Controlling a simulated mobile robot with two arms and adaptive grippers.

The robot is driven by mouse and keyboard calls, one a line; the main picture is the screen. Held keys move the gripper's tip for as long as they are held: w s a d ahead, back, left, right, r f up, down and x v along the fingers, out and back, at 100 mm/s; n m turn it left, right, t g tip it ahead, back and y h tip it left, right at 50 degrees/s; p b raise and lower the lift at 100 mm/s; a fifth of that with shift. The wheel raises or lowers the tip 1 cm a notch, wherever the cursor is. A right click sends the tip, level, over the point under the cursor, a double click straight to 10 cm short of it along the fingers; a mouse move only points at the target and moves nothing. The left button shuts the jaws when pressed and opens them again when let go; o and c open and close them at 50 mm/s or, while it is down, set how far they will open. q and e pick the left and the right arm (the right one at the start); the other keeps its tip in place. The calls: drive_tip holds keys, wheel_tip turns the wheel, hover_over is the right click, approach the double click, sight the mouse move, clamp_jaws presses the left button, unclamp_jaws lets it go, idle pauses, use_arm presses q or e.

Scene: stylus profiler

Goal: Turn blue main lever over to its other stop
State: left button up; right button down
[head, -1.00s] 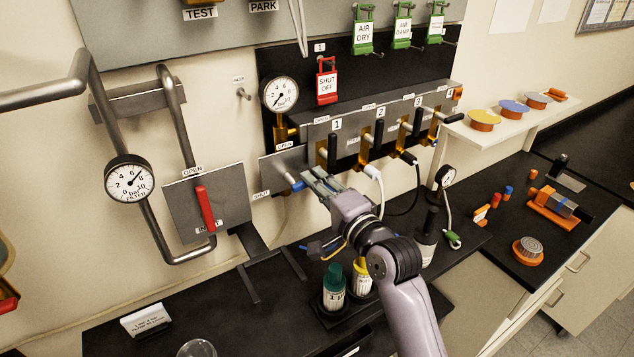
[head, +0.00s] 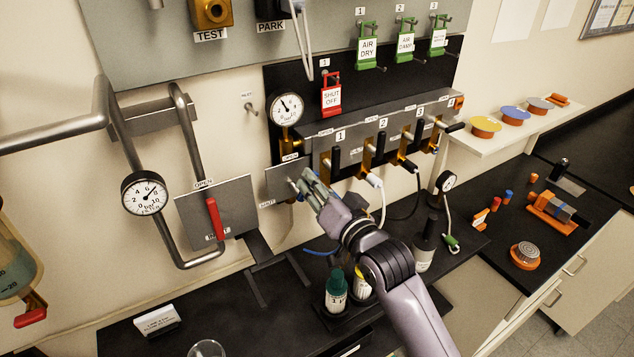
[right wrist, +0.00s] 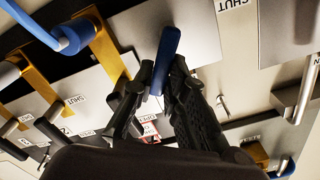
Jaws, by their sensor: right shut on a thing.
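The blue main lever shows in the right wrist view (right wrist: 168,48) as a rounded blue handle between my fingers. In the head view my gripper mostly hides it. Its grey plate (head: 274,180) with OPEN and SHUT labels is left of the row of numbered valves. My right gripper (head: 305,180) is at this plate, and in the right wrist view (right wrist: 158,85) its dark fingers are shut on the blue lever. The lever's exact angle between the labels is hard to tell. My left gripper is not in view.
A round gauge (head: 286,109) is above the plate. Black-handled valves (head: 336,160) with a white hose are close on the right. A red lever (head: 214,219) on another plate is to the left. Bottles (head: 335,290) stand on the bench below my arm.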

drive_tip(key=shift+s+a+r+n, duration=0.15)
drive_tip(key=shift+a+n, duration=0.15)
drive_tip(key=shift+n, duration=0.85)
drive_tip(key=shift+s+a+n, duration=0.2)
drive_tip(key=shift+a+n, duration=0.1)
drive_tip(key=shift+n, duration=0.8)
drive_tip(key=shift+s+a+r+n, duration=0.15)
drive_tip(key=shift+a+n, duration=0.15)
drive_tip(key=shift+n, duration=0.85)
drive_tip(key=c, duration=1.6)
unclamp_jaws()
drive_tip(key=v, duration=1.2)
